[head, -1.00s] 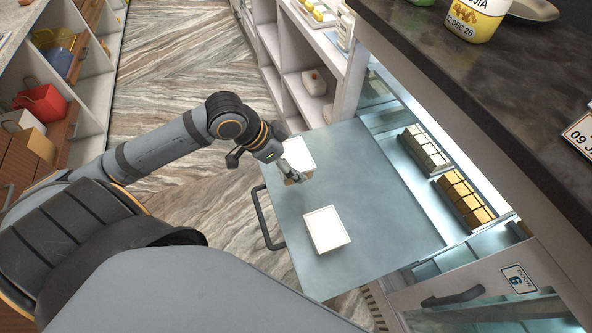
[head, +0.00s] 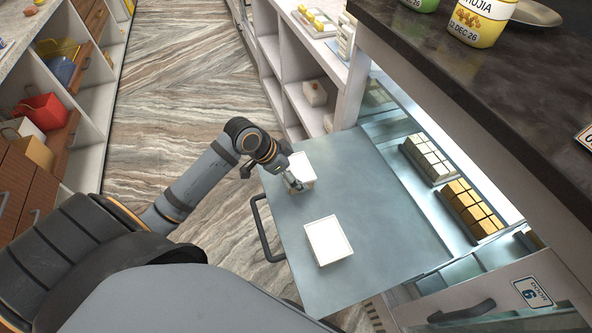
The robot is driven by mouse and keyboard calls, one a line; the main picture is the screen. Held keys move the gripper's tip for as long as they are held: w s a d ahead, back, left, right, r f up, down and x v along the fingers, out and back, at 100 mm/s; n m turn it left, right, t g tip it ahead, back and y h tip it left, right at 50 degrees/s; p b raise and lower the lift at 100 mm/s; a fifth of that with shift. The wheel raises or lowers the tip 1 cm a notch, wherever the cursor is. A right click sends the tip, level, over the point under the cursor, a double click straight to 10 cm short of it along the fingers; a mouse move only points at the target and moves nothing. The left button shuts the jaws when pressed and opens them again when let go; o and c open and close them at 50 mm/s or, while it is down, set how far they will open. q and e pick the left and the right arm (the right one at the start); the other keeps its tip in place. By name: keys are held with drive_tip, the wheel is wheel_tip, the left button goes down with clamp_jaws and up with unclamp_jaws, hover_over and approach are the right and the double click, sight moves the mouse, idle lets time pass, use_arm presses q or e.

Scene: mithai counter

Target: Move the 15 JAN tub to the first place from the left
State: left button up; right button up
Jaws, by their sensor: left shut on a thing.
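Two tubs with plain white tops are on the grey open door panel (head: 385,225) of the counter. The farther white tub (head: 302,167) is at the panel's far left corner. My left gripper (head: 291,183) is at its near side and shut on it. The nearer white tub (head: 328,240) stands apart, closer to me. No date shows on either top, so I cannot tell which is the 15 JAN tub. My right gripper is not in view.
Inside the lit counter are trays of white sweets (head: 430,158) and yellow sweets (head: 470,208). A dark countertop (head: 440,60) overhangs at the right, with a jar labelled 12 DEC 26 (head: 478,22). A handle (head: 264,228) sticks out at the panel's left edge.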

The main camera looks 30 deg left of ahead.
use_arm(q)
drive_tip(key=shift+f, duration=0.15)
drive_tip(key=o, duration=0.9)
drive_tip(key=shift+o, duration=0.2)
drive_tip(key=p+v, duration=1.1)
drive_tip(key=v, duration=0.1)
drive_tip(key=shift+r, duration=0.25)
drive_tip(key=shift+w, duration=0.1)
